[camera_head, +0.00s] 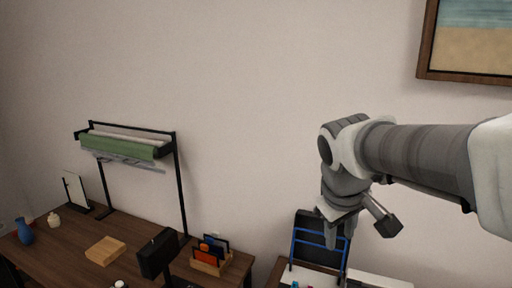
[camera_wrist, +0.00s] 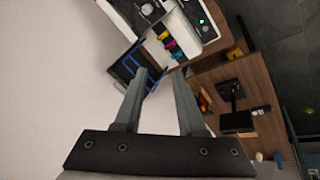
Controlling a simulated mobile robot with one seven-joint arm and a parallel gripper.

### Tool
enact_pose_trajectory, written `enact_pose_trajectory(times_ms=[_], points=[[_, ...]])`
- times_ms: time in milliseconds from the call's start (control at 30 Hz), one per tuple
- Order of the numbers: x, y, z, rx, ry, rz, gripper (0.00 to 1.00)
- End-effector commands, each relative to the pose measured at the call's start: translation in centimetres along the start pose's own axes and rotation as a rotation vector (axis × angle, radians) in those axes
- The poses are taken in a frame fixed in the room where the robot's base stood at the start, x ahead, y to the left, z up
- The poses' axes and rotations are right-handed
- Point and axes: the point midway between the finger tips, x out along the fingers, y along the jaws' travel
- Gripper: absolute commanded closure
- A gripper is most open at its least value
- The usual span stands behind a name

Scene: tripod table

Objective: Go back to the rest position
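My gripper (camera_head: 336,238) hangs at the end of my arm in the right half of the head view, pointing down in front of the pale wall. In the wrist view my gripper (camera_wrist: 160,78) shows two grey fingers set apart, with nothing between them. It is open and empty. In the head view it overlaps a black panel with a blue wire frame (camera_head: 294,246) behind it; whether they touch cannot be told. The blue frame also shows in the wrist view (camera_wrist: 126,62), beyond the left finger.
A wooden desk (camera_head: 60,250) holds a black stand with a green roll (camera_head: 120,146), a black screen (camera_head: 158,252), an organizer (camera_head: 210,262) and a blue vase (camera_head: 24,232). A white machine (camera_wrist: 200,20) with coloured bottles stands beyond my fingers. A framed picture (camera_head: 426,40) hangs upper right.

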Motion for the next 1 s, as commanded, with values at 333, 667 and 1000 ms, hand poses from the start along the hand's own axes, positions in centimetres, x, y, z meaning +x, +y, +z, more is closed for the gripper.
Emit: enact_pose_trajectory(times_ms=[333,667,1000], points=[[-2.4,-3.9,7.7,0.274,0.106,-0.088,0.6],[-2.5,-6.7,11.7,0.437,0.166,-0.142,0.6],[-2.4,-7.0,12.0,0.452,0.169,-0.148,0.6]])
